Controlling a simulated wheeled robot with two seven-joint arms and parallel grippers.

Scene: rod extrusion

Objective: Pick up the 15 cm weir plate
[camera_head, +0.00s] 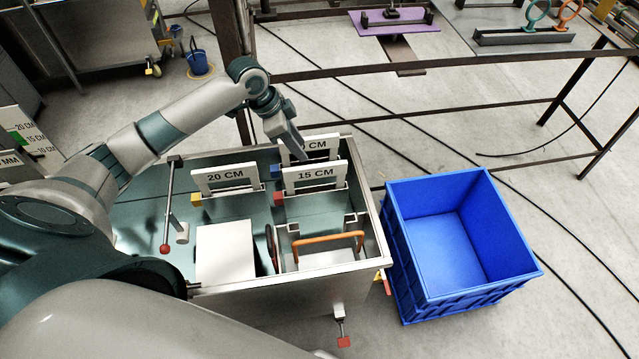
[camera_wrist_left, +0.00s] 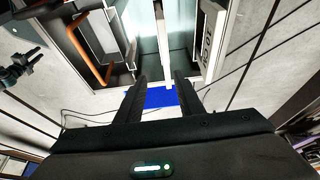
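The 15 cm weir plate (camera_head: 315,178) is a white plate marked "15 CM", standing upright in the metal tank. In the left wrist view the plate shows edge-on as a thin white strip (camera_wrist_left: 163,35), lined up with the gap between the fingers of my left gripper (camera_wrist_left: 158,92). The fingers are apart, with nothing clamped between them. A dark two-pronged shape at the left edge of that view looks like my right gripper (camera_wrist_left: 30,60), prongs apart; the head view does not show it.
Another plate (camera_head: 322,143) stands close behind, its number partly hidden by my gripper. The 20 cm plate (camera_head: 227,178) is to the left. An orange handle (camera_head: 328,240) sits nearer. A blue, empty crate (camera_head: 463,297) stands right of the tank (camera_head: 372,205).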

